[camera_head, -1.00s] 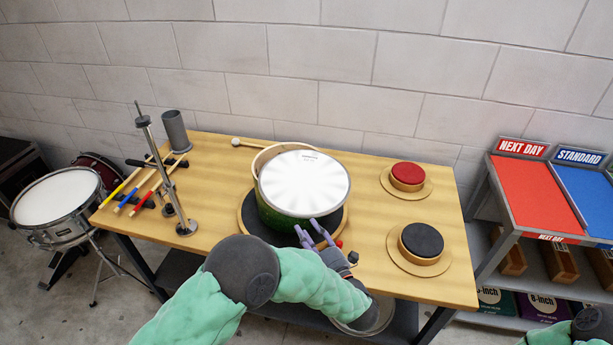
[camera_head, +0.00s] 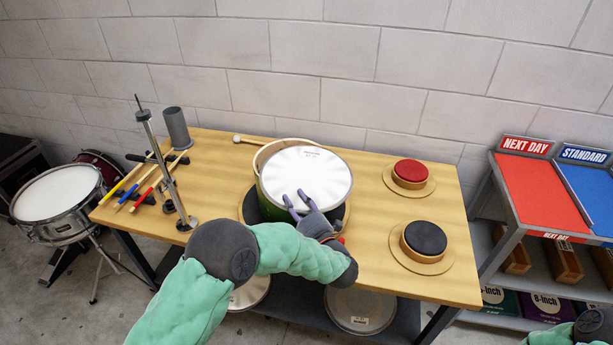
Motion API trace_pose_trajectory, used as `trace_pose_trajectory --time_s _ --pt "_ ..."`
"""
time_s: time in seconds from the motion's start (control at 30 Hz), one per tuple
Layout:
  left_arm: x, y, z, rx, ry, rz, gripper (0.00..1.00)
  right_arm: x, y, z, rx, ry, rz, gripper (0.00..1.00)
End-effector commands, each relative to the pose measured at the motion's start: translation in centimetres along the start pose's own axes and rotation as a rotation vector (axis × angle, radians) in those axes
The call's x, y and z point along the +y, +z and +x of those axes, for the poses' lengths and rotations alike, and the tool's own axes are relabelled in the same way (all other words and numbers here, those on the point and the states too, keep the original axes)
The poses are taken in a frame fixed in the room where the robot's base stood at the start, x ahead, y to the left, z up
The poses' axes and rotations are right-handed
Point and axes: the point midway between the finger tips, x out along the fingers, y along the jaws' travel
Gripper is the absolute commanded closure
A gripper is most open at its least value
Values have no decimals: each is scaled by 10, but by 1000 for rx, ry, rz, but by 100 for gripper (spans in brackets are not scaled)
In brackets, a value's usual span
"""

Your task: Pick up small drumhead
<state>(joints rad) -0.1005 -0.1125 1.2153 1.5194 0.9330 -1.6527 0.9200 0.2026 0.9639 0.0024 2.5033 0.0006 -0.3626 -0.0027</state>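Two more round heads lie on the shelf below: one (camera_head: 252,292) is partly hidden by my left arm, the other (camera_head: 360,312) shows at the front edge. My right gripper is out of view; only part of that arm shows at bottom right.
A red pad (camera_head: 411,171) and a black pad (camera_head: 425,238) stand on round wooden bases at the bench's right. A metal stand (camera_head: 165,170), a grey cup (camera_head: 176,128) and coloured sticks (camera_head: 137,185) are at the left. A mallet (camera_head: 240,138) lies behind the drum.

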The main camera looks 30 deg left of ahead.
Motion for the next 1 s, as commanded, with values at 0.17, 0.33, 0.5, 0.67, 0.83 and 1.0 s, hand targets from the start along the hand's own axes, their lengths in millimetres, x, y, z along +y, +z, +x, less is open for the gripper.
trace_pose_trajectory --time_s 0.17,0.33,0.5,0.67,0.83,1.0 --pt "0 0 0 0 0 0 76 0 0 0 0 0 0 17" --pt "0 0 0 0 0 1 100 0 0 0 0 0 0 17" --pt "0 0 0 0 0 0 100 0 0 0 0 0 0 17" --pt "-1 0 -1 -1 -1 1 100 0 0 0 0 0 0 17" --pt "4 0 0 -1 -1 1 100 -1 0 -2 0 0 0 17" --pt "21 0 1 -1 1 0 100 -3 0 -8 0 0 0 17"
